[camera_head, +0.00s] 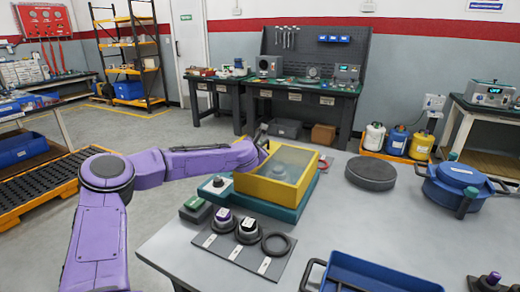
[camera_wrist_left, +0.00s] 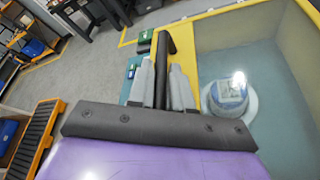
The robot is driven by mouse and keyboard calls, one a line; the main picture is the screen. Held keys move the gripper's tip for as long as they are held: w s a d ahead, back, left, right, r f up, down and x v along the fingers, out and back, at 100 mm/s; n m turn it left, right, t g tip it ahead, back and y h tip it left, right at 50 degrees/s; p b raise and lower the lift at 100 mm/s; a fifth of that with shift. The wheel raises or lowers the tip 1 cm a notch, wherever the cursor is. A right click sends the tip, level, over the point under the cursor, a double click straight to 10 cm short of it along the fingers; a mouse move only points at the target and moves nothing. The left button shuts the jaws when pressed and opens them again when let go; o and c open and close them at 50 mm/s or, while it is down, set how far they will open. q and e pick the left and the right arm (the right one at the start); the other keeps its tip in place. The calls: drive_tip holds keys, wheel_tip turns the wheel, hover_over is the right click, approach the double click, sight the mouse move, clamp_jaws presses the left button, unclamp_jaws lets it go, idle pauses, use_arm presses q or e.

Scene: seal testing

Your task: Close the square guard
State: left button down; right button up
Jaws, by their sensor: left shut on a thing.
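The square guard (camera_head: 272,187) has a yellow frame and a clear top pane. It sits over a dark green base (camera_head: 262,211) on the grey table, and a pale round part (camera_head: 281,172) shows through the pane. In the left wrist view the yellow frame (camera_wrist_left: 235,9) runs along the top, with the round part (camera_wrist_left: 229,95) at right. My left gripper (camera_head: 262,140) is at the guard's far left corner. In the left wrist view my left gripper (camera_wrist_left: 163,88) is shut on a black bar-shaped handle (camera_wrist_left: 163,48). My right gripper is out of view.
Knobs and a black ring (camera_head: 277,243) lie in front on a mat. A black disc (camera_head: 371,173), blue pot (camera_head: 458,185) and blue tray (camera_head: 370,275) stand to the right.

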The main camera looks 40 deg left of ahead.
use_arm(q)
drive_tip(key=shift+s+a+f, duration=0.1)
drive_tip(key=shift+f, duration=0.15)
drive_tip(key=c, duration=1.1)
unclamp_jaws()
drive_tip(key=shift+a, duration=0.1)
drive_tip(key=v, duration=0.9)
drive_tip(key=shift+s+r, duration=0.25)
drive_tip(key=shift+s, duration=0.05)
drive_tip(key=shift+s+d, duration=0.35)
